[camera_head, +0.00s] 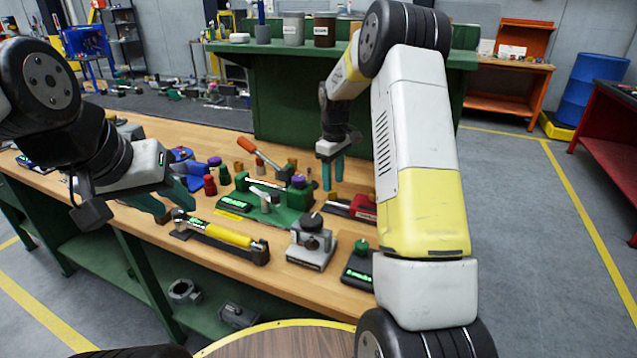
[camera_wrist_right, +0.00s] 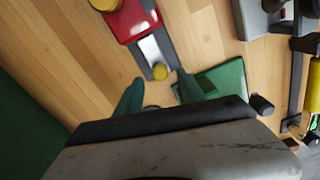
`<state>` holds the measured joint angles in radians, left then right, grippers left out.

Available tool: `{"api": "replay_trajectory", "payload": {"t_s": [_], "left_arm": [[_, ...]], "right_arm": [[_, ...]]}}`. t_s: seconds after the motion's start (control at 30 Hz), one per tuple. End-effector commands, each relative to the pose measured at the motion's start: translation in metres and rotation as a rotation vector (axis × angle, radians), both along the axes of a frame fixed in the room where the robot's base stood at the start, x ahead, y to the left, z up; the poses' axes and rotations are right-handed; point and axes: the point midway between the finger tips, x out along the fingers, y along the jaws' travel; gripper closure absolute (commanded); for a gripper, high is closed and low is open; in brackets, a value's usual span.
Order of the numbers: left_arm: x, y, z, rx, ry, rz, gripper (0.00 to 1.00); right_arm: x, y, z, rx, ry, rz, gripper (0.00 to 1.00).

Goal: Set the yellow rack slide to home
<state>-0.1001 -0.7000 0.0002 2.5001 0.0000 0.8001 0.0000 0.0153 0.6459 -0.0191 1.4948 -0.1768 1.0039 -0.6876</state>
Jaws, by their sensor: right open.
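A yellow cylindrical bar (camera_head: 228,235) lies between dark end blocks near the front edge of the bench; I take it as the yellow rack slide. A small lit green display (camera_head: 181,215) is at its left end. Its yellow part also shows at the right edge of the right wrist view (camera_wrist_right: 312,88). My left gripper (camera_head: 178,209) is open, its teal fingers close to the left end of this unit; contact cannot be told. My right gripper (camera_head: 333,183) is open and points down, further back; it also shows in the right wrist view (camera_wrist_right: 160,88) with nothing between its fingers.
A green fixture (camera_head: 290,214) with an orange-handled lever stands behind the slide. A grey unit with a black knob (camera_head: 312,242) is right of it. A red block (camera_head: 363,207) is partly behind my right arm. Red and blue parts (camera_head: 210,184) stand near my left gripper.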

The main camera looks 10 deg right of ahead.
Motion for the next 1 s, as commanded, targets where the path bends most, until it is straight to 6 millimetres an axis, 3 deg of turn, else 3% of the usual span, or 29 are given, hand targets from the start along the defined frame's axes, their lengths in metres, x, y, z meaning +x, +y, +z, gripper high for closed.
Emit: {"api": "replay_trajectory", "payload": {"t_s": [0.23, 0.6, 0.63, 0.87, 1.0], "left_arm": [[0.000, 0.000, 0.000, 0.000, 0.000, 0.000, 0.64], [0.000, 0.000, 0.000, 0.000, 0.000, 0.000, 0.64], [0.000, 0.000, 0.000, 0.000, 0.000, 0.000, 0.64], [0.000, 0.000, 0.000, 0.000, 0.000, 0.000, 0.64], [0.000, 0.000, 0.000, 0.000, 0.000, 0.000, 0.64]], "right_arm": [[-0.001, 0.000, -0.035, 0.000, 0.001, 0.000, 0.53], [0.000, 0.000, -0.043, 0.001, -0.001, -0.001, 0.53], [0.000, 0.000, -0.043, 0.001, -0.001, -0.001, 0.55], [0.000, 0.000, -0.043, 0.001, -0.001, -0.001, 1.00], [0.000, 0.000, -0.043, 0.001, -0.001, -0.001, 1.00]]}}
